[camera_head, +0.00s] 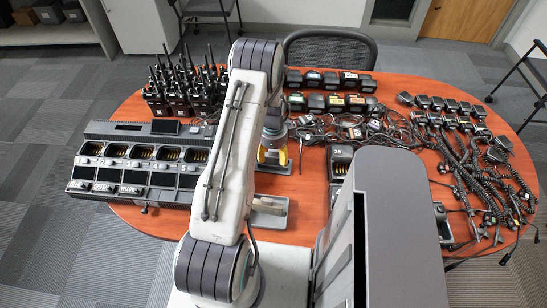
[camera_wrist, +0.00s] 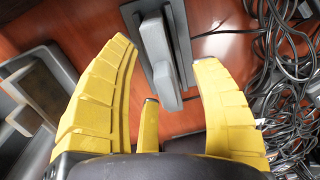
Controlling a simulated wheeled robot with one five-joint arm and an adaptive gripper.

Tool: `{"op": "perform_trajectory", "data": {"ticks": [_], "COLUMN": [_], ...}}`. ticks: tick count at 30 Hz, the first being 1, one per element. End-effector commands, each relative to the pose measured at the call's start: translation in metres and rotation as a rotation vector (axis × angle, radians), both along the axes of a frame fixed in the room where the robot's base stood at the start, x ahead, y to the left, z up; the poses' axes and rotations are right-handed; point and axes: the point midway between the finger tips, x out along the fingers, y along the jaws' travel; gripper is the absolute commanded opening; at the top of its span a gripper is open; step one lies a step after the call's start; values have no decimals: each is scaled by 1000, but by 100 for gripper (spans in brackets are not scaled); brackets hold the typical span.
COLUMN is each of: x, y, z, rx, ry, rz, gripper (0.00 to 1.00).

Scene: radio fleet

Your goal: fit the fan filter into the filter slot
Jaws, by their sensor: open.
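My gripper (camera_head: 274,160) has yellow fingers and hangs over the table, in the middle of the head view. In the wrist view its fingers (camera_wrist: 165,60) are spread open, with a light grey upright bar (camera_wrist: 157,50) ahead between them; no grip on it shows. The bar stands on a dark grey flat base (camera_wrist: 182,40). A similar grey piece on a flat base (camera_head: 268,210) lies on the table below the gripper in the head view. I cannot tell for sure whether it is the fan filter. A large grey housing (camera_head: 400,220) at front right has a dark narrow opening (camera_head: 359,245), possibly the filter slot.
A charger bank (camera_head: 140,165) and several black radios (camera_head: 185,85) fill the left of the table (camera_head: 305,185). Battery packs (camera_head: 330,80) and tangled cables (camera_head: 320,130) lie at the back. Coiled-cord microphones (camera_head: 470,160) crowd the right. A grey holder (camera_wrist: 35,85) shows left in the wrist view.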

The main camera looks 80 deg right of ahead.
Motion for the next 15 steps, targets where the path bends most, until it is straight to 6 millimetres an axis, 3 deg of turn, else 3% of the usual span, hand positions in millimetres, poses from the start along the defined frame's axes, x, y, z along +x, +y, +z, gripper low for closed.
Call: {"op": "perform_trajectory", "data": {"ticks": [9, 15], "x": [0, 0], "y": [0, 0], "z": [-2, -2], "rx": [0, 0], "ry": [0, 0], "rz": [1, 1], "gripper": [61, 43]}}
